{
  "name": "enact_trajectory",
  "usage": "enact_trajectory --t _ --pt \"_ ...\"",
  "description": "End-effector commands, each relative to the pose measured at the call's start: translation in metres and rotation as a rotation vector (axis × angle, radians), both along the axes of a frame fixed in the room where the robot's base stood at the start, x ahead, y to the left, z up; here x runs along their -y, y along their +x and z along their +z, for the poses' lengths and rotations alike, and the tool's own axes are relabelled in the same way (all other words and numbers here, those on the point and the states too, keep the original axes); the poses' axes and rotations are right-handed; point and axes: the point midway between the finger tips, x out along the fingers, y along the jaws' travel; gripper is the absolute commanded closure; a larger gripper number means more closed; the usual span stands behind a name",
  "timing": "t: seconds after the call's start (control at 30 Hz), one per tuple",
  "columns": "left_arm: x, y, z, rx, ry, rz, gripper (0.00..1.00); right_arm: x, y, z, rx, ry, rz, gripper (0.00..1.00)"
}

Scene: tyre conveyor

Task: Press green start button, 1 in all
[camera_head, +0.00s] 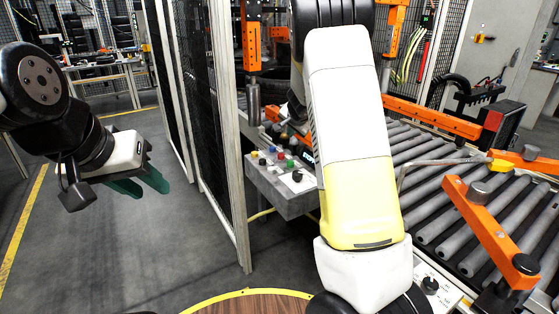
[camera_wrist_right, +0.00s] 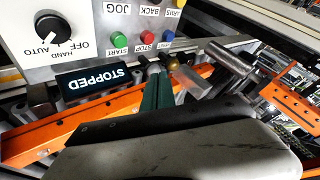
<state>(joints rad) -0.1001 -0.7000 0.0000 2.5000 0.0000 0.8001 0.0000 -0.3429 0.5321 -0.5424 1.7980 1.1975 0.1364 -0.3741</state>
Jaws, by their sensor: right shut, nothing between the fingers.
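The green button (camera_wrist_right: 119,39), labelled START, is on a grey control panel (camera_wrist_right: 87,52), seen upside down in the right wrist view. The red STOP button (camera_wrist_right: 147,37) and a blue button (camera_wrist_right: 168,36) sit beside it. My right gripper (camera_wrist_right: 154,62) is shut and empty. Its tips appear below the red button in the picture, to the right of the green one; whether they touch the panel I cannot tell. In the head view, the panel (camera_head: 268,186) stands left of my right arm, which partly hides it. My left gripper (camera_head: 151,190) is open and empty, far from the panel.
A display (camera_wrist_right: 95,78) reads STOPPED, near a black selector knob (camera_wrist_right: 52,27). An orange rail (camera_wrist_right: 40,138) runs below the panel in the wrist view. The roller conveyor (camera_head: 430,199) is on the right. A mesh fence (camera_head: 211,110) stands between my left gripper and the panel.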

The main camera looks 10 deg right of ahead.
Motion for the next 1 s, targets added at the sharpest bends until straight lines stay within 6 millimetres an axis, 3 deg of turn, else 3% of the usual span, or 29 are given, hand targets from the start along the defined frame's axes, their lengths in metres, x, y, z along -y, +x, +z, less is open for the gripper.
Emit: enact_trajectory --t 0.47,1.0 --pt "0.000 0.000 0.000 0.000 0.000 0.000 0.64 0.003 0.003 -0.005 0.000 -0.007 -0.012 1.00" --pt "0.000 0.000 0.000 0.000 0.000 0.000 0.64 0.005 0.002 -0.039 -0.004 -0.005 -0.016 1.00"
